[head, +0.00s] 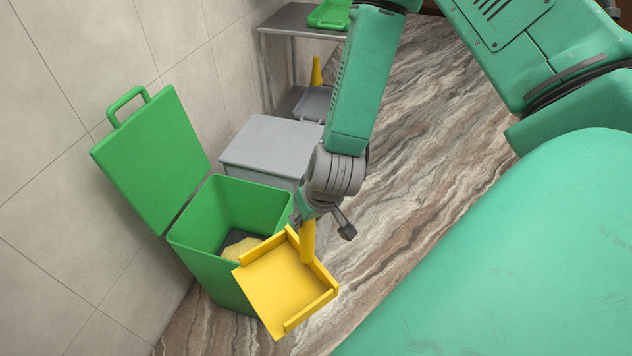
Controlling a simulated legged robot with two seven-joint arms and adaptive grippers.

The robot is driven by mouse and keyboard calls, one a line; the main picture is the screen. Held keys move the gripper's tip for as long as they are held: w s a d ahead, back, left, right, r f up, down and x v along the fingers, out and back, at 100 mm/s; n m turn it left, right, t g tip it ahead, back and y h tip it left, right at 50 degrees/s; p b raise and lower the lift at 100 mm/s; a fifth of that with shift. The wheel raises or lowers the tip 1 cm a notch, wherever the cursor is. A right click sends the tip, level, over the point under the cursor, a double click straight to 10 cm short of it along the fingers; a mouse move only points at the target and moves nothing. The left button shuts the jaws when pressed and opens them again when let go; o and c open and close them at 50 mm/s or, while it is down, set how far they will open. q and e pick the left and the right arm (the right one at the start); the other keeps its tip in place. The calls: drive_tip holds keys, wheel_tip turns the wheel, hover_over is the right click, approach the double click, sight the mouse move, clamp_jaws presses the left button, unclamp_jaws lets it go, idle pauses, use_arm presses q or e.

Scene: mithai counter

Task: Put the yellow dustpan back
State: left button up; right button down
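The yellow dustpan (283,283) is in the air in front of the open green bin, tilted with its flat pan facing up and overlapping the bin's near rim in the picture. Its pan looks empty. My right gripper (320,215) is at the top of its upright handle (308,243) and appears shut on it. One dark finger shows to the right of the handle; the grip itself is partly hidden. My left gripper is not in view.
The green bin (186,239) has its lid (152,155) up against the tiled wall and something pale yellow (240,251) inside. A grey box (268,143) stands behind it. Further back, a grey shelf (291,22) holds a green tray (329,14), with a yellow upright piece (316,72) below.

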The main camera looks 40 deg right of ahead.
drive_tip(key=s+a+f+n+y, duration=0.1)
drive_tip(key=s+a+f+n, duration=0.1)
drive_tip(key=a+f, duration=0.3)
drive_tip(key=shift+s+a+n, duration=0.3)
drive_tip(key=shift+s+a, duration=0.55)
drive_tip(key=shift+a, duration=0.1)
